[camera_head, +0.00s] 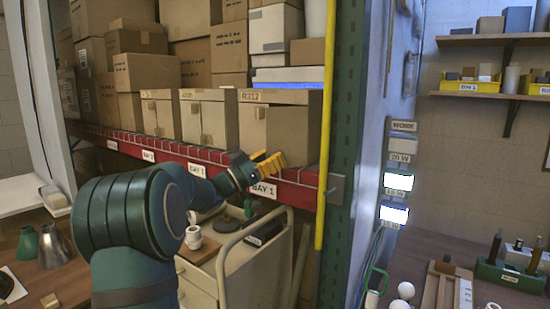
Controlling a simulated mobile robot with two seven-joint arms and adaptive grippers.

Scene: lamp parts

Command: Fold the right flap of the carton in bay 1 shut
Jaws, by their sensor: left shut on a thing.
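The carton in bay 1 (252,122) stands at the right end of the red shelf, above the BAY 1 label (264,190). Its right flap (288,133) is a plain brown panel on the right of the front, standing out at an angle from the carton. My left gripper (271,164), with yellow fingers, is at the lower left edge of this flap and shut on it. The fingers hide the flap's lower corner. My right gripper is not in view.
Two more cartons (207,118) stand to the left on the same shelf. A yellow pole (328,120) and green rack upright (345,110) stand close on the right. A cream cart (255,260) is below the shelf.

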